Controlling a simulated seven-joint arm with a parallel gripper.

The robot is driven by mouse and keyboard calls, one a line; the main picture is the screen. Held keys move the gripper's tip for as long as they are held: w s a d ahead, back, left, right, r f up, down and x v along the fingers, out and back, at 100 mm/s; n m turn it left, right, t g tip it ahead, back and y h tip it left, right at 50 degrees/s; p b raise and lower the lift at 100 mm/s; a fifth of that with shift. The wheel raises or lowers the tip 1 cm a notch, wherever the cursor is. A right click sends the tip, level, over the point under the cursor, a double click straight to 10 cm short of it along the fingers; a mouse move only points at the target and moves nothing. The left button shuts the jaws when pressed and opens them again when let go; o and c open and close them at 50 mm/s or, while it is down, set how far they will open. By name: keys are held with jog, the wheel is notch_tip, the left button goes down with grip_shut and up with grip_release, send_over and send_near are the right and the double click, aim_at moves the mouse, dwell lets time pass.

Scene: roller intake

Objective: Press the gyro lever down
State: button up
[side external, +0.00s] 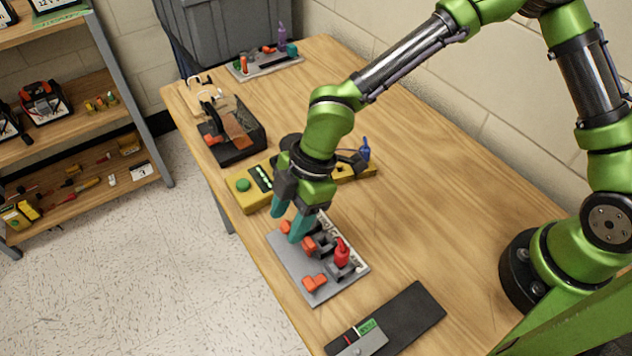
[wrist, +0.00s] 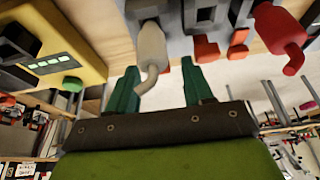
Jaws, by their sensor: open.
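A grey panel (side external: 292,268) lies on the table below my gripper (side external: 289,222). It carries several orange-red levers (side external: 314,282) and an upright red lever (side external: 342,252). In the wrist view, a white bent lever (wrist: 152,48) hangs from the panel, with its hooked end between my teal fingers (wrist: 160,88) in the picture. Orange-red levers (wrist: 205,48) and the red lever (wrist: 285,38) are to its right. My gripper is open with its fingers spread over the panel's far end; contact cannot be told. I cannot read which lever is the gyro lever.
A yellow box (side external: 245,198) with a green button stands just behind the panel. A dark flat plate (side external: 415,312) lies nearer the front. A black tray (side external: 240,150) and another small panel (side external: 265,66) are farther back. The table's right side is clear.

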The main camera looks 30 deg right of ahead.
grip_shut()
jog(key=shift+a, duration=0.1)
jog(key=a+h, duration=0.1)
jog(key=h, duration=0.1)
jog(key=a+h, duration=0.1)
jog(key=h, duration=0.1)
jog(key=shift+a+f, duration=0.1)
jog(key=shift+f, duration=0.05)
jog(key=h, duration=0.1)
jog(key=a+f+h, duration=0.1)
jog(key=h, duration=0.1)
jog(key=shift+a+h, duration=0.15)
jog(key=shift+h, duration=0.15)
jog(key=shift+a+f+h, duration=0.2)
jog(key=shift+f+h, duration=0.1)
jog(key=shift+h, duration=0.45)
jog(key=shift+a+f+h, duration=0.15)
jog(key=shift+f+h, duration=0.1)
jog(key=shift+h, duration=0.5)
grip_release()
jog(key=shift+f, duration=0.1)
